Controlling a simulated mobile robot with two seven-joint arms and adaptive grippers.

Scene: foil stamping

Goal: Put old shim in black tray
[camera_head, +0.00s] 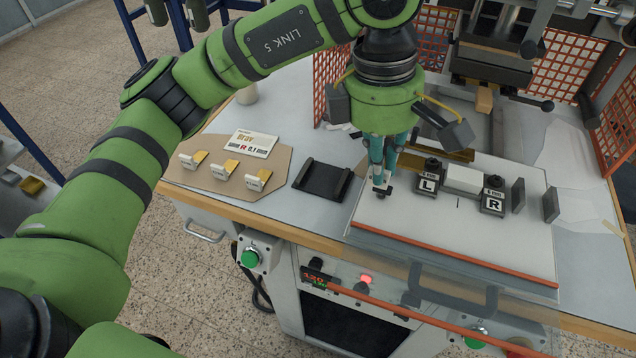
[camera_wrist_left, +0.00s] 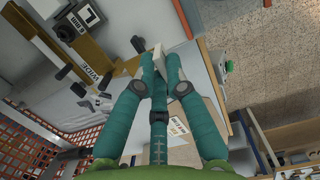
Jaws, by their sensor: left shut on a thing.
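My left gripper (camera_head: 382,186) comes down from above over the left end of the white work plate, just right of the black tray. In the left wrist view its teal fingers (camera_wrist_left: 157,72) are closed together on a small pale piece, the old shim (camera_wrist_left: 158,50), mostly hidden by the fingers. In the head view the piece at the fingertips is too small to make out clearly. The black tray (camera_head: 322,180) is a shallow dark holder on the table and looks empty. My right gripper is not in view.
A brown board (camera_head: 215,190) left of the tray carries a sign (camera_head: 251,144) and several labelled yellow shims (camera_head: 228,168). Black blocks marked L (camera_head: 428,180) and R (camera_head: 493,201) flank a white block (camera_head: 463,180) on the plate (camera_head: 440,232). Press machinery and orange mesh guards (camera_head: 331,75) stand behind.

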